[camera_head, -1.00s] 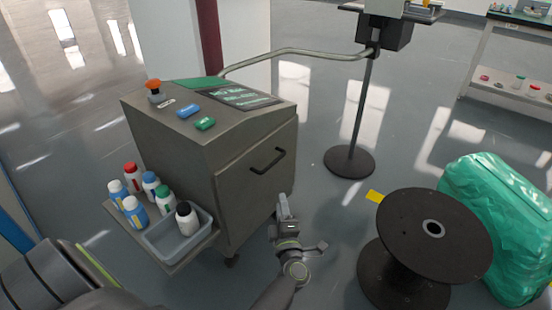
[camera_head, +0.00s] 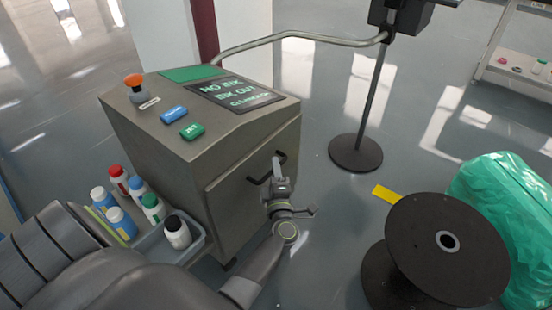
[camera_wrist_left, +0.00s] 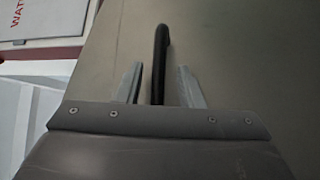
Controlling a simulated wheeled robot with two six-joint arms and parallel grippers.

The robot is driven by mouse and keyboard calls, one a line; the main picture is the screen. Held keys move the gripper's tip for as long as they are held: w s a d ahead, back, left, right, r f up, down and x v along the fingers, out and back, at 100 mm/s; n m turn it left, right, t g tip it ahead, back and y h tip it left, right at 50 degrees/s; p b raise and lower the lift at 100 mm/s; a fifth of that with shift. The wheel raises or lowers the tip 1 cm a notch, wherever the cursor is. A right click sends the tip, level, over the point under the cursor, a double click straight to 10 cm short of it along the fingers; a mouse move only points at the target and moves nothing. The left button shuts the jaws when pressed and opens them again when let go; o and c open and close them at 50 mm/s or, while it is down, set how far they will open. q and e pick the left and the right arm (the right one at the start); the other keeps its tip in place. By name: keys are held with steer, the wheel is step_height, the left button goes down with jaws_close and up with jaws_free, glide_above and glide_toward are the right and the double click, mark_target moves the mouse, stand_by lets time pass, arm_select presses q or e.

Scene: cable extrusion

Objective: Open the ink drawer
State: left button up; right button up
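The ink drawer (camera_head: 232,200) is the grey front panel of the printer cabinet, and it looks closed. Its black bar handle (camera_head: 256,180) is partly hidden by my left gripper (camera_head: 278,168) in the head view. In the left wrist view the handle (camera_wrist_left: 160,62) runs between the two fingers of my left gripper (camera_wrist_left: 158,84). The fingers stand apart, one on each side of the bar, with a visible gap to it. My right gripper is not in view.
A side tray (camera_head: 202,247) with several ink bottles (camera_head: 122,222) sits left of the drawer, close to my left arm. A black cable spool (camera_head: 432,225), a green wrapped bundle (camera_head: 505,200) and a round stand base (camera_head: 355,153) are to the right. Some floor is clear before the cabinet.

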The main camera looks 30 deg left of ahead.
arm_select(q)
steer(key=shift+w+a+r, duration=0.1)
steer(key=shift+w+a, duration=0.15)
steer(key=shift+c, duration=0.2)
jaws_close()
steer(key=shift+d, duration=0.1)
